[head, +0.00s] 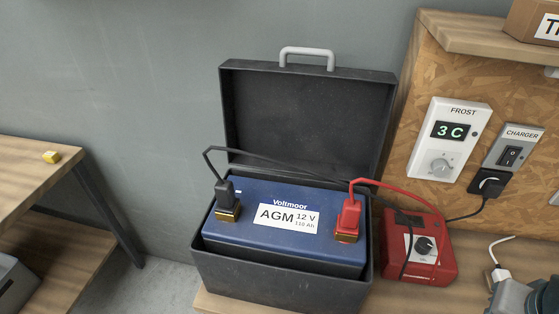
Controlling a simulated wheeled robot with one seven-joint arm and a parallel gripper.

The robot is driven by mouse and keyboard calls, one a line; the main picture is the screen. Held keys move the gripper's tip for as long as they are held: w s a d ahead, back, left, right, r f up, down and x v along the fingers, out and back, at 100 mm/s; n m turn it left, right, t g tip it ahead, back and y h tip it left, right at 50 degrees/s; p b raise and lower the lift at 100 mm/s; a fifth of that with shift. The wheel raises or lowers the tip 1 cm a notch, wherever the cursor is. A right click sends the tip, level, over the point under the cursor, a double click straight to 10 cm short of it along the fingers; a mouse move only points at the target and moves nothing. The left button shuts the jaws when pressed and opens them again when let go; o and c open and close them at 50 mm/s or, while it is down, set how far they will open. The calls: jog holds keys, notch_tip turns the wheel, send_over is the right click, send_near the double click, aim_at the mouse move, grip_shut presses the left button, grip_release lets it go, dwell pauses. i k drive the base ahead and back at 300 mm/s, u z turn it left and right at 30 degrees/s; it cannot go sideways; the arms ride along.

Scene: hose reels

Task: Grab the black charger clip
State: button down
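The black charger clip (225,192) stands upright on the brass-coloured left terminal (227,213) of a blue Voltmoor AGM 12 V battery (240,233). A black cable (270,156) rises from the clip and runs right to the red charger (434,266). A red clip (349,212) sits on the right terminal (346,237), with a red cable (400,186) to the same charger. The battery sits in an open black box (280,290). My gripper is not in view.
The raised box lid (305,115) with its grey handle stands behind the battery. A wooden panel (420,100) on the right carries a FROST thermostat (449,141) and a CHARGER switch (513,150).

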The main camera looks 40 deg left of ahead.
aim_at(228, 208)
jog(key=z, duration=0.05)
jog(key=k, duration=0.5)
jog(key=u, duration=1.65)
jog(key=i, duration=0.4)
jog(key=z, duration=0.25)
jog(key=k, duration=1.1)
jog(key=u, duration=0.55)
jog(key=i, duration=1.35)
jog(key=z, duration=0.45)
